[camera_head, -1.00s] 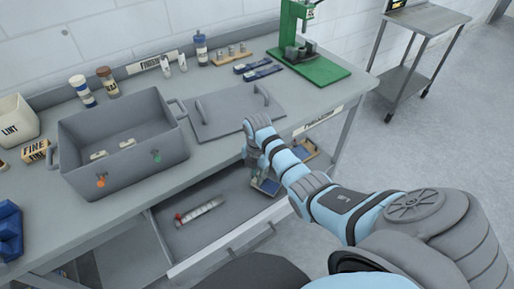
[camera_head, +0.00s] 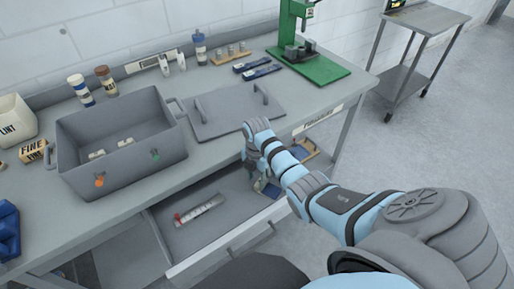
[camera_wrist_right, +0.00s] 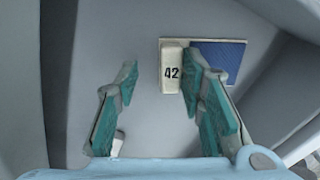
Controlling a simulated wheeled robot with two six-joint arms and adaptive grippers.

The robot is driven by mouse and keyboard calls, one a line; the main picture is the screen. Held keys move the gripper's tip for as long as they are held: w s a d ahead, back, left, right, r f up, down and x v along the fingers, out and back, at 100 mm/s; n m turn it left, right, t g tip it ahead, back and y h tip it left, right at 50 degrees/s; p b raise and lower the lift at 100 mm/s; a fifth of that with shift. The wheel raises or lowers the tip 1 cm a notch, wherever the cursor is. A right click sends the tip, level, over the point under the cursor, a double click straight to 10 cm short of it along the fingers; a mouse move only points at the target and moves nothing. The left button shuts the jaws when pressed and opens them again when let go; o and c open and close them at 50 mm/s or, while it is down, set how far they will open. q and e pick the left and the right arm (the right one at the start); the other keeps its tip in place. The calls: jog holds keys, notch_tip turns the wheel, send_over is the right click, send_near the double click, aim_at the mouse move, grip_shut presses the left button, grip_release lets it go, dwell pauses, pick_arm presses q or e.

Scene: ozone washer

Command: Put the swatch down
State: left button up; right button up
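The swatch (camera_wrist_right: 218,60) is a blue patch with a white tag (camera_wrist_right: 171,68) marked 42. In the wrist view it lies flat on a grey surface, beyond my right fingertips. The right finger overlaps its lower edge. In the head view the right gripper (camera_head: 256,168) reaches down into the open drawer (camera_head: 175,236). It partly hides the swatch (camera_head: 271,190) there. My left gripper is out of view.
A pale strip with a red end (camera_head: 200,210) lies in the drawer. A grey bin (camera_head: 165,155) and a lid with handles (camera_head: 230,112) rest on the bench above. A green press (camera_head: 315,68) stands at the back.

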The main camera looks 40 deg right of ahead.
notch_tip(320, 180, up, 12)
jog(key=p, duration=0.2)
jog(key=shift+f, duration=0.25)
